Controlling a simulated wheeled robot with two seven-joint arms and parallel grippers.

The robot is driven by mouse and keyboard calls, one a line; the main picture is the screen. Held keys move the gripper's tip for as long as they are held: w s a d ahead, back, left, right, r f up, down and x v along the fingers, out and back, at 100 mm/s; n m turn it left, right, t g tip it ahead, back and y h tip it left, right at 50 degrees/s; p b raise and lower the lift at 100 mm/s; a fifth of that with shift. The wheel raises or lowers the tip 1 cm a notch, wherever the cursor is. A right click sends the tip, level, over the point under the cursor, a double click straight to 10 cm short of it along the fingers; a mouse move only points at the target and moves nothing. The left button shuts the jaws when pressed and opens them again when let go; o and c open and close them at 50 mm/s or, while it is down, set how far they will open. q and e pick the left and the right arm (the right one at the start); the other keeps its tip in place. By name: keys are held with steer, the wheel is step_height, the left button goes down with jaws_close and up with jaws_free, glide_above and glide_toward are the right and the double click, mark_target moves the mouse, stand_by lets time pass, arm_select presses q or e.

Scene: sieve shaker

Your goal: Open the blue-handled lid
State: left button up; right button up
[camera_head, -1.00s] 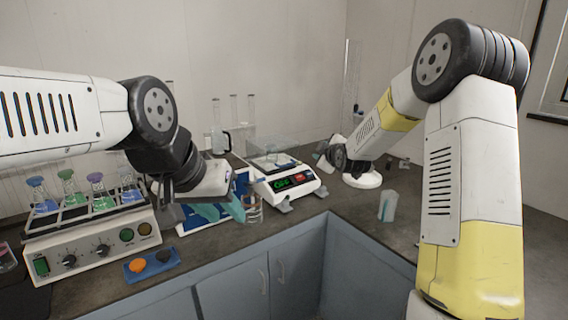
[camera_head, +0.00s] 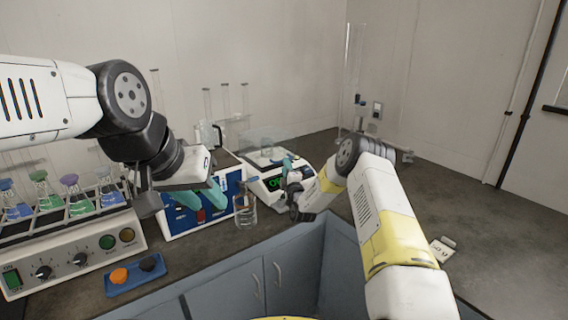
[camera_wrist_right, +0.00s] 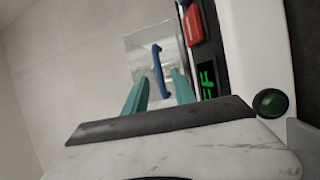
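The blue handle (camera_wrist_right: 159,70) stands on a clear glass lid (camera_wrist_right: 140,42) in the right wrist view. It belongs to the white balance (camera_head: 268,192), whose glass housing (camera_head: 266,152) shows faintly in the head view. My right gripper (camera_wrist_right: 160,88) is open, its teal fingers either side of the handle in the picture. I cannot tell whether they touch it. My left gripper (camera_head: 201,196) is open with teal fingers apart, in front of a blue rack (camera_head: 228,188).
A glass beaker (camera_head: 246,212) stands between the blue rack and the balance. A shaker with coloured flasks (camera_head: 70,248) is at the left, with a small blue tray (camera_head: 135,274) in front. A white labelled object (camera_head: 442,249) lies at the right.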

steer(key=shift+x, duration=1.75)
jaws_close()
